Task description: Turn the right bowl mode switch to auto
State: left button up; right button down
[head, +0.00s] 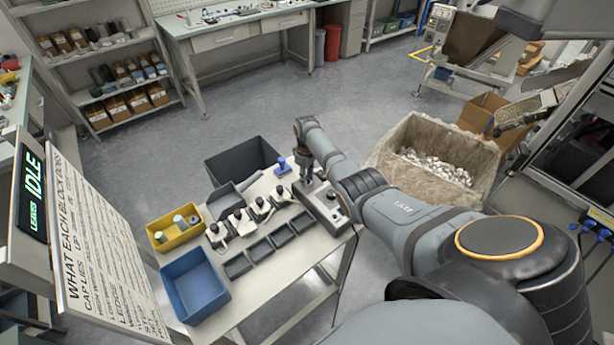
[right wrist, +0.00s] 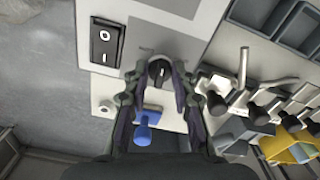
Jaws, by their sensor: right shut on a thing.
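A black rotary knob with a pale mark (right wrist: 160,70) sits on a light grey control box; I take it for the mode switch. It also looks to be under my gripper in the head view, where it is hidden. The box (head: 328,212) stands at the right end of the small table. My right gripper (right wrist: 161,76) reaches down over the box, its two fingers shut on the knob from both sides. It also shows in the head view (head: 308,184). The position labels cannot be read. My left gripper is not in view.
A black rocker switch (right wrist: 105,43) is beside the knob. A blue-handled piece (head: 282,166) stands close by. The table also holds several black-knobbed fixtures, dark trays, a yellow bin (head: 174,228) and a blue bin (head: 195,287). A lined carton of parts (head: 400,140) stands behind.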

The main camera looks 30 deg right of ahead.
jog(key=n, duration=0.4)
jog(key=shift+n, duration=2.1)
jog(key=c, duration=1.1)
grip_release()
notch_tip(320, 180, up, 12)
